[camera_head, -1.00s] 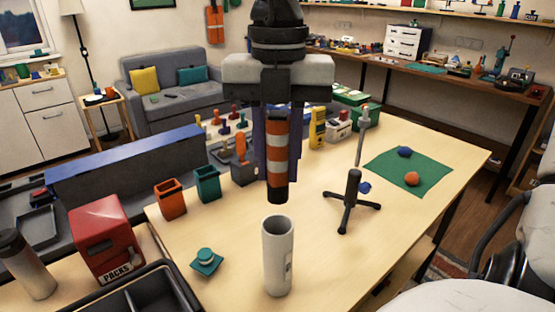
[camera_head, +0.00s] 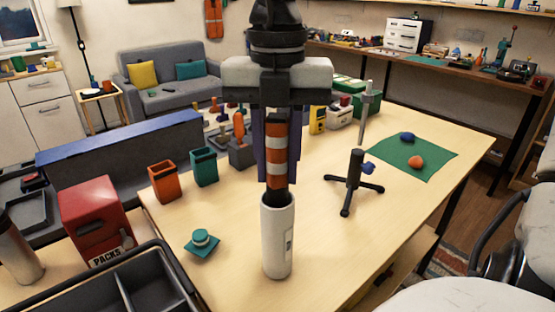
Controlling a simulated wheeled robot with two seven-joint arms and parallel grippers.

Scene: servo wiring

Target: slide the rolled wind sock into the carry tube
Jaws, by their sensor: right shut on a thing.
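The rolled wind sock (camera_head: 277,150) is an orange and white striped roll with a dark lower end. It hangs upright in my right gripper (camera_head: 277,145), whose fingers are shut on its sides. The white carry tube (camera_head: 276,240) stands upright on the table below it. The sock's dark lower end is at the tube's mouth and its tip seems to be just inside, hidden by the near rim. My left gripper is not in view.
A teal cap-like piece (camera_head: 202,240) lies left of the tube. A black tripod stand (camera_head: 354,182) stands to the right. Orange (camera_head: 163,181) and teal (camera_head: 204,167) cups stand at the left. A green mat (camera_head: 418,157) lies at the right.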

